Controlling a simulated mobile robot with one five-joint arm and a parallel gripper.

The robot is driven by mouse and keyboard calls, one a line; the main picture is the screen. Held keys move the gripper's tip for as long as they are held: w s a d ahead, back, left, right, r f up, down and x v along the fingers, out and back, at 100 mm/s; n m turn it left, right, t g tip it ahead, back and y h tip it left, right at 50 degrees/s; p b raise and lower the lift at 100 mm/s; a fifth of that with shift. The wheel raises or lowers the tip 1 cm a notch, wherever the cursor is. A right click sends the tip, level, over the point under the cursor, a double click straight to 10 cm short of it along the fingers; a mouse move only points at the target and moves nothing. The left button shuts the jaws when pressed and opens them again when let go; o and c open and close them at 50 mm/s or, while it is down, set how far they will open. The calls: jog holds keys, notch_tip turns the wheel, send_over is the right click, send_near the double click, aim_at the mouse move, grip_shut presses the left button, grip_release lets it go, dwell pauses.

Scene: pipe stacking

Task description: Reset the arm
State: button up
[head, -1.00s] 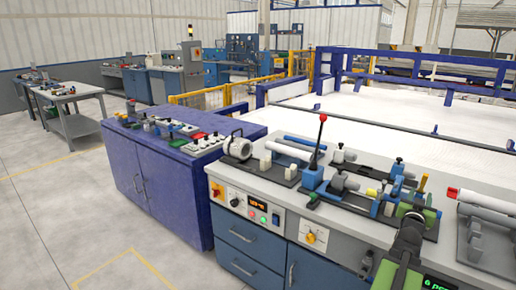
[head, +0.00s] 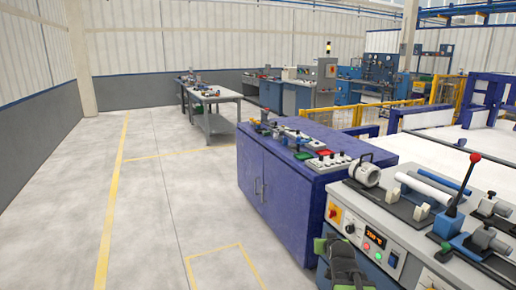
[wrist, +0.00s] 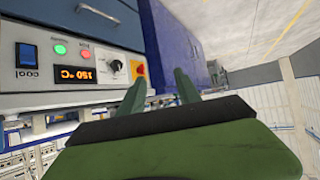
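My gripper (wrist: 159,78) shows in the wrist view with its two green fingers apart and nothing between them. In the head view, a dark and green part of my arm (head: 345,268) shows at the lower edge, in front of the grey workbench (head: 336,188). The fingertips are not clear there. The bench's control panel appears upside down in the wrist view, left of the fingers, with a lit display (wrist: 75,74) and a black knob (wrist: 113,64).
A white pipe (head: 415,187), a blue pipe (head: 436,178) and a red-knobbed lever (head: 462,183) are on the bench. A purple cabinet (head: 268,183) stands left of it. A grey table (head: 215,97) is farther back. The floor at left is open.

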jog(key=s+a+f+n+g+y, duration=0.1)
jog(key=s+a+f+g, duration=0.15)
jog(key=a, duration=0.25)
jog(key=s+a+f+n+g+y, duration=0.1)
jog(key=s+a+f, duration=0.15)
jog(key=a, duration=0.25)
jog(key=s+a+f+g, duration=0.1)
jog(key=s+f+g, duration=0.25)
jog(key=s, duration=0.35)
jog(key=s+f+g, duration=0.2)
jog(key=s+g, duration=0.2)
jog(key=s, duration=0.3)
notch_tip(320, 180, up, 15)
jog(key=p, duration=1.5)
jog(key=shift+s+a+r+m+h+p, duration=0.15)
jog(key=shift+s+a+m+h+p, duration=0.15)
jog(key=shift+s+m, duration=0.1)
jog(key=shift+d, duration=0.1)
